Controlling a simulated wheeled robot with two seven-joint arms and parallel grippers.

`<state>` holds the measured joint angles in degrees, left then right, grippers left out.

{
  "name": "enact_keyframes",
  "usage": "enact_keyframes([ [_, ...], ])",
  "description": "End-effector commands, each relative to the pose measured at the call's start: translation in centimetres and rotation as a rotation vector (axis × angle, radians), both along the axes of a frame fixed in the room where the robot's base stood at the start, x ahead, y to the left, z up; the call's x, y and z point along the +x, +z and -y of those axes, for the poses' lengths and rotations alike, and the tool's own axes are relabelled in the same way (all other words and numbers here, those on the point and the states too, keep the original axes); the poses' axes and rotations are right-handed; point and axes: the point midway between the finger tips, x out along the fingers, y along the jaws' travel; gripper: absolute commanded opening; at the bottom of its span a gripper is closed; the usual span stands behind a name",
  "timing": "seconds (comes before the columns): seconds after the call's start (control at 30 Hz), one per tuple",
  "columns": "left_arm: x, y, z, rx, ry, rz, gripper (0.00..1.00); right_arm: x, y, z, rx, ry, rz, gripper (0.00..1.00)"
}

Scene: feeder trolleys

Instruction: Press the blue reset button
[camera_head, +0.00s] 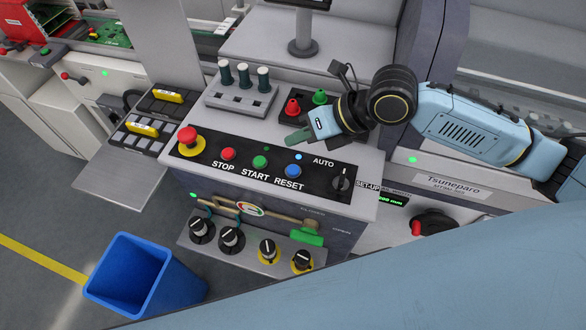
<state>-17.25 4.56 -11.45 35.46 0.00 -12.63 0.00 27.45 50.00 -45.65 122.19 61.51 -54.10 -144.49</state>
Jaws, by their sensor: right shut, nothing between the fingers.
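The blue reset button (293,171) is on the black control panel (215,180), above the word RESET. It stands at the right end of a row with the red stop button (228,154) and the green start button (260,162). My right gripper (291,138) reaches in from the right. Its fingers are shut and empty, pointing left, above and behind the button in the picture and apart from it. The button is in plain sight. My left gripper is not in view.
A red emergency knob (190,141) on yellow and a black selector switch (341,181) flank the buttons. Red and green plugs (319,97) and a rack of dark green handles (244,74) stand behind. A blue bin (130,272) is on the floor.

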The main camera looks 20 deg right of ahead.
Motion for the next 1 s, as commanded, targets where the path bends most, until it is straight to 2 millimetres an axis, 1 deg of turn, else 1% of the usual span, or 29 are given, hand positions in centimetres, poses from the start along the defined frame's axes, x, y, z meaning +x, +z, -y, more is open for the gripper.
enact_keyframes([
  [0.03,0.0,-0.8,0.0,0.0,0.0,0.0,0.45,0.0,-1.0,0.0,0.0,-0.001,-0.001,0.0],
  [0.3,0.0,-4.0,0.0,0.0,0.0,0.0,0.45,0.0,-5.0,0.0,0.001,-0.002,-0.003,0.0],
  [0.4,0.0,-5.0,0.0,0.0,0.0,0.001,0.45,0.0,-6.2,0.0,-0.001,-0.001,-0.001,0.0],
  [0.5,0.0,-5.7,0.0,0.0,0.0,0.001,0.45,0.0,-7.1,0.0,0.0,-0.001,-0.001,0.0],
  [0.63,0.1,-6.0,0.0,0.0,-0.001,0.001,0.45,0.0,-7.6,0.0,0.0,0.0,-0.001,0.0],
  [1.0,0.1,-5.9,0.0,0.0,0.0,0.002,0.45,0.0,-7.5,0.0,0.0,-0.001,-0.001,0.0],
])
